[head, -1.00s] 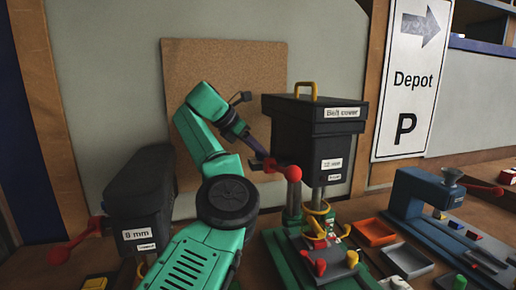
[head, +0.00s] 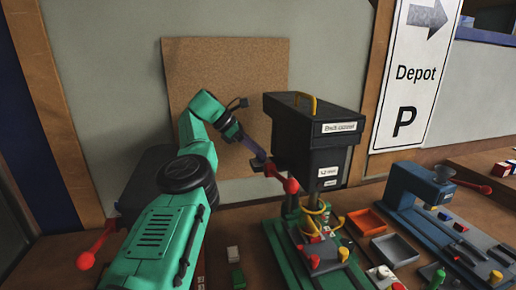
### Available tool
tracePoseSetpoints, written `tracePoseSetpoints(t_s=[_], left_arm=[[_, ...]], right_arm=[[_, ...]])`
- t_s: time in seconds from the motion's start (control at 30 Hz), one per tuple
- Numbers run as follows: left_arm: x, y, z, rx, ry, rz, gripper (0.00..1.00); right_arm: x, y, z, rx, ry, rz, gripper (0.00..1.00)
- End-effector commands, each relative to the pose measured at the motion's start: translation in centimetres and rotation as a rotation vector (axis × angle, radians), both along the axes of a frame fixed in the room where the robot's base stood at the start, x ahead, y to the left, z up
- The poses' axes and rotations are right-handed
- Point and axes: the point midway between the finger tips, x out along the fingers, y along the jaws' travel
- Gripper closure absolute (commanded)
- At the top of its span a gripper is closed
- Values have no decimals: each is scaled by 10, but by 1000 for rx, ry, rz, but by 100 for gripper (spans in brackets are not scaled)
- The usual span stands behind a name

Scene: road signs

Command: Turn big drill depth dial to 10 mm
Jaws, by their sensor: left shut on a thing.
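The big drill (head: 312,135) is a black-headed drill press on a green base (head: 300,252). Its head has a belt cover label and a label that seems to read 12 mm (head: 328,172). A red lever with a ball end (head: 291,186) sticks out from the left side of the head. My left gripper (head: 262,157) reaches in from the left and is shut on a red part at that side. The gripper and viewing angle hide which part it is, and I cannot make out a dial or its scale. My right gripper is not in view.
A smaller drill with a red lever (head: 88,260) is mostly hidden behind my left arm. A blue machine (head: 420,195) stands to the right. Orange (head: 367,222) and grey (head: 395,250) trays lie between. A cork board (head: 225,70) hangs behind.

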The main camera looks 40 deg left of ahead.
Motion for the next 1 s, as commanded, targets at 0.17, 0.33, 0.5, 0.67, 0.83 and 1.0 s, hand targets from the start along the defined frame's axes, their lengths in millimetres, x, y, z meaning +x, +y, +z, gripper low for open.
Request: tracePoseSetpoints(t_s=[0.17, 0.33, 0.5, 0.67, 0.83, 1.0], left_arm=[[0, 0, 0, 0, -1, 1, 100], [0, 0, 0, -1, 0, 1, 28], [0, 0, 0, -1, 0, 1, 28], [-3, 3, 6, -1, -1, 1, 28], [-22, 20, 35, -2, -2, 3, 28], [-37, 34, 54, -1, -1, 1, 28]], right_arm=[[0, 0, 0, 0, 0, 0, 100], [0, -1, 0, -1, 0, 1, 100], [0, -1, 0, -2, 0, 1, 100], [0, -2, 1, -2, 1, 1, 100], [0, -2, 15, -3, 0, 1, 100], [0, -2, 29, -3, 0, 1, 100]])
